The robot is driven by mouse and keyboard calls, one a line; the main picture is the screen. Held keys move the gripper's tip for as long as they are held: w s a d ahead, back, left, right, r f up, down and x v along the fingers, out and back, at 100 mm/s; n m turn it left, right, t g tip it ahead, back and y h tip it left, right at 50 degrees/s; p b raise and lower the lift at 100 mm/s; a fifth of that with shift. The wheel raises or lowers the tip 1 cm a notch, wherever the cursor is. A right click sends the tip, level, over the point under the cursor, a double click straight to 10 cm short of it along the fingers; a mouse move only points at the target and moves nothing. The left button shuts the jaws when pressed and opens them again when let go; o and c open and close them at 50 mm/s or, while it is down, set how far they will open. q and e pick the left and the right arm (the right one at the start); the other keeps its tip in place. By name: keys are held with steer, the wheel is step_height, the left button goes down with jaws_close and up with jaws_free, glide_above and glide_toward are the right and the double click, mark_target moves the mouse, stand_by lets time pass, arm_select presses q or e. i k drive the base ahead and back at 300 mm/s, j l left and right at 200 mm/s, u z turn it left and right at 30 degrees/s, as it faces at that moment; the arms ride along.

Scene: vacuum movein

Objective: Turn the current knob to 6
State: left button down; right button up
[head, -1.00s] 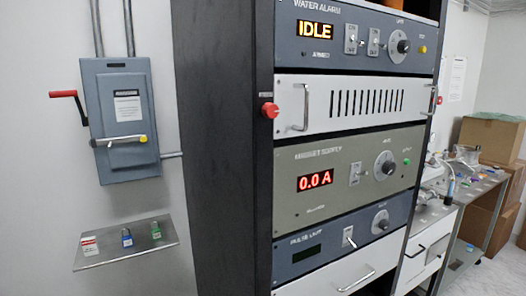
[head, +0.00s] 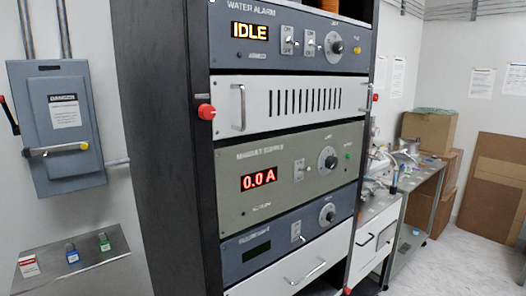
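The magnet supply panel (head: 220,195) is a beige unit in the middle of the rack in the head view. Its red display (head: 259,179) reads 0.0 A. A round silver and dark knob (head: 328,159) sits on its right side, likely the current knob; its label is too blurred to read. A small toggle switch (head: 299,171) is left of the knob, and a green light (head: 348,156) is right of it. Neither of my grippers shows in the view.
Above are a white vented panel with handles (head: 237,107) and the water alarm unit (head: 225,32), reading IDLE. A red button (head: 206,112) projects from the rack's side. Below is a blue-grey unit (head: 235,270). A bench (head: 425,190) and boxes (head: 430,130) stand right. Floor (head: 470,262) shows clear there.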

mark_target(331, 162)
steer(key=i+l, duration=0.15)
steer(key=l, duration=0.2)
steer(key=i+l, duration=0.2)
steer(key=l, duration=0.15)
steer(key=i+l+u, duration=0.1)
steer(key=l, duration=0.25)
steer(key=i, duration=0.05)
